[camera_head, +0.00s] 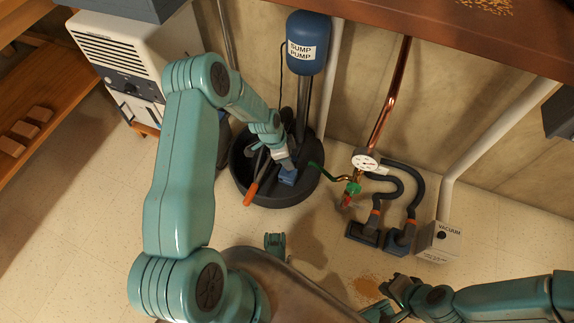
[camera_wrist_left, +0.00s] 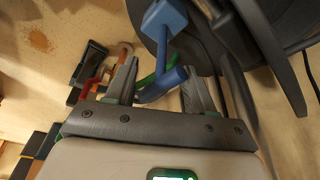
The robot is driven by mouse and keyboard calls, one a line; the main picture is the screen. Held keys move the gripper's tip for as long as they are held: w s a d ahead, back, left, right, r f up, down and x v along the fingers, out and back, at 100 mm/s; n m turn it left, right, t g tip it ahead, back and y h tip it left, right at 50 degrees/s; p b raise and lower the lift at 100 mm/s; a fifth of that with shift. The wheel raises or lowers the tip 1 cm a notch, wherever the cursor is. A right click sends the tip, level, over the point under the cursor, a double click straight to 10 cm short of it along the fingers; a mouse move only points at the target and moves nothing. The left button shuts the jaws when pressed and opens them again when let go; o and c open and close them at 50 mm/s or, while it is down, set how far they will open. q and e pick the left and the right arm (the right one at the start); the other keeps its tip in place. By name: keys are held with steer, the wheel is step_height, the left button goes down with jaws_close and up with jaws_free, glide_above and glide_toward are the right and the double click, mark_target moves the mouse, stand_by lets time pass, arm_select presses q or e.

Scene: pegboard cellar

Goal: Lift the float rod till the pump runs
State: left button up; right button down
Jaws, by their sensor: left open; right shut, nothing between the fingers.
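The sump pump (camera_head: 307,45) has a blue labelled tank on a dark column, standing in a round black basin (camera_head: 312,187). A blue block (camera_head: 287,178) shows in the basin, just below my left gripper (camera_head: 283,160). In the left wrist view, a blue block (camera_wrist_left: 164,16) joins a thin blue stem ending in a thicker blue bar (camera_wrist_left: 163,86). That bar lies between the open fingers of my left gripper (camera_wrist_left: 160,68); I cannot tell whether they touch it. I cannot tell which part is the float rod. My right gripper (camera_head: 390,287) is shut and empty, above the floor at lower right.
An orange-handled tool (camera_head: 251,194) leans at the basin's rim. A copper pipe (camera_head: 389,90), a gauge (camera_head: 365,161) and a green valve (camera_head: 353,188) stand right of the basin. Dark vacuum heads (camera_head: 400,240) and a vacuum outlet box (camera_head: 439,242) are further right. A brown ledge overhangs the back.

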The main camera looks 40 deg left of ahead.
arm_select(q)
steer(key=c, duration=0.5)
steer(key=shift+c, duration=0.2)
steer(key=shift+d+r, duration=0.1)
steer(key=shift+r, duration=0.05)
steer(key=shift+d+p+v, duration=0.15)
steer(key=shift+p+v, duration=0.4)
steer(key=shift+v, duration=0.15)
steer(key=shift+d+p+v, duration=0.15)
steer(key=shift+p+v, duration=0.35)
steer(key=shift+v, duration=0.2)
steer(key=shift+w+r, duration=0.1)
steer(key=shift+w, duration=0.05)
stand_by(0.8)
